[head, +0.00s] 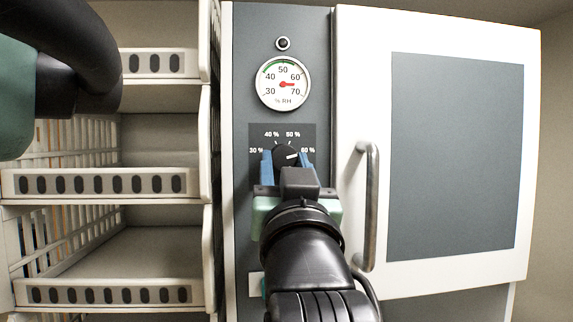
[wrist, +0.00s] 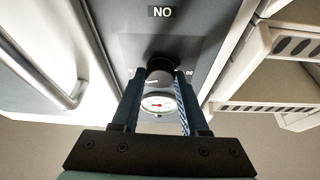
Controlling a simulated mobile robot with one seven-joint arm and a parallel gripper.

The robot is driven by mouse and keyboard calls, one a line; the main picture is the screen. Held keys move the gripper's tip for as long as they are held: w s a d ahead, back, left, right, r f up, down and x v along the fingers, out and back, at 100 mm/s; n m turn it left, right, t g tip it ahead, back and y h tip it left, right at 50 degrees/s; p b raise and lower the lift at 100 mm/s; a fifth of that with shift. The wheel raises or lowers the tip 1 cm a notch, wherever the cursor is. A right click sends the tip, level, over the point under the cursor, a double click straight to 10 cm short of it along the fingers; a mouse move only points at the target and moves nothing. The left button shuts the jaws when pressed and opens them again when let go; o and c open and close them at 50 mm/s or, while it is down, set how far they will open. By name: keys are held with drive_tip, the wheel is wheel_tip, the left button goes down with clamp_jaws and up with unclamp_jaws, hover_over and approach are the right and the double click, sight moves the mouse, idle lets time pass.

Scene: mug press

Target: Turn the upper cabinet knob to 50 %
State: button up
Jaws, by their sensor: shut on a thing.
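The upper knob (head: 284,152) is a dark round knob on the grey cabinet panel, with a scale from 30 % to 60 % around it. Its white pointer mark points right, close to the 60 % mark. My gripper (head: 287,160) is shut on the knob, with one blue finger at each side. In the wrist view the knob (wrist: 160,65) sits between the fingertips; its lower part is hidden in the head view. The humidity gauge (head: 283,83) above has its red needle pointing right, between 60 and 70; it also shows in the wrist view (wrist: 158,103).
The white cabinet door (head: 365,40) with a metal handle (head: 372,205) is just right of my arm. White slatted shelves (head: 100,183) stand at the left. A small round fitting (head: 283,43) is above the gauge. My arm hides the panel below the knob in the head view.

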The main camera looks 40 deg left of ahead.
clamp_jaws()
drive_tip(key=n+g+b, duration=0.1)
drive_tip(key=n+b, duration=0.1)
drive_tip(key=n+y+b, duration=0.1)
drive_tip(key=n+b, duration=0.1)
drive_tip(key=shift+w+d+f+n+g+y, duration=0.2)
drive_tip(key=shift+n+g+y, duration=0.1)
drive_tip(key=shift+n+g, duration=0.1)
drive_tip(key=n+g+b, duration=0.1)
drive_tip(key=n, duration=0.1)
drive_tip(key=n+g+y+b, duration=0.1)
drive_tip(key=n, duration=0.1)
drive_tip(key=shift+r+n+g+b, duration=0.15)
drive_tip(key=shift+n+g+b, duration=0.15)
drive_tip(key=shift+n, duration=0.1)
drive_tip(key=shift+r+n+g+b, duration=0.15)
drive_tip(key=shift+n+g+b, duration=0.6)
drive_tip(key=shift+n, duration=1.35)
drive_tip(key=shift+g, duration=0.25)
